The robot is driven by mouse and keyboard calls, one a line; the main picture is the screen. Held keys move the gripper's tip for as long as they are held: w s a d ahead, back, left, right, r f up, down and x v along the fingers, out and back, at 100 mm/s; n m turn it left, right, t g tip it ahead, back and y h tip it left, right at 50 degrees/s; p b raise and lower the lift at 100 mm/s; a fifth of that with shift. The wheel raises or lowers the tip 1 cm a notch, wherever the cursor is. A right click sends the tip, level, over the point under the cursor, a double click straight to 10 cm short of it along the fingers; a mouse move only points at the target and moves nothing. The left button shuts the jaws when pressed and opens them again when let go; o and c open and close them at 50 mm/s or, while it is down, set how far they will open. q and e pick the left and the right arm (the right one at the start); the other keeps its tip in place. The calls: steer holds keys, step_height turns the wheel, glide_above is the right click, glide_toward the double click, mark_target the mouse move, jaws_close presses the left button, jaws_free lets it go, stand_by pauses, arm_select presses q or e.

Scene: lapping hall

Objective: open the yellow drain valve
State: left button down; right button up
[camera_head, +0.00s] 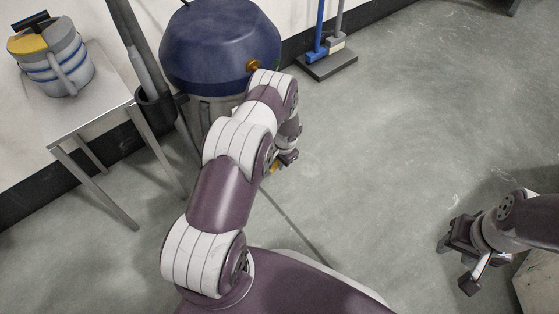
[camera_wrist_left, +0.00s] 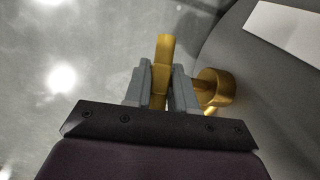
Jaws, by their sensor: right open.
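The yellow drain valve shows in the left wrist view as an upright lever (camera_wrist_left: 165,48) with a round yellow body (camera_wrist_left: 214,88) to its right, beside a dark grey curved surface. My left gripper (camera_wrist_left: 161,80) has one grey finger on each side of the lever, both seemingly against it. In the head view my left gripper (camera_head: 284,163) is small and partly hidden by its own wrist, with a bit of the yellow lever (camera_head: 275,167) beside it. My right gripper (camera_head: 457,263) is open and empty over the floor at the right.
A blue-domed machine (camera_head: 215,45) with a brass knob stands behind my left arm. A metal table (camera_head: 85,112) with a banded container (camera_head: 52,62) is at the left. A stand (camera_head: 327,64) with blue and grey handles is by the wall. The middle floor is clear.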

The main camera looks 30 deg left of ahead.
arm_select(q)
steer(key=shift+r+p, duration=0.2)
steer(key=shift+p, duration=0.2)
steer(key=shift+s+t+h+p, duration=0.1)
steer(key=shift+t+h+p, duration=0.25)
steer(key=shift+t, duration=0.35)
steer(key=shift+f+t+h, duration=0.2)
steer(key=shift+t+h, duration=0.05)
steer(key=shift+t, duration=0.55)
steer(key=shift+t+h, duration=0.3)
steer(key=shift+t, duration=0.6)
steer(key=c, duration=1)
jaws_free()
steer(key=shift+c, duration=0.2)
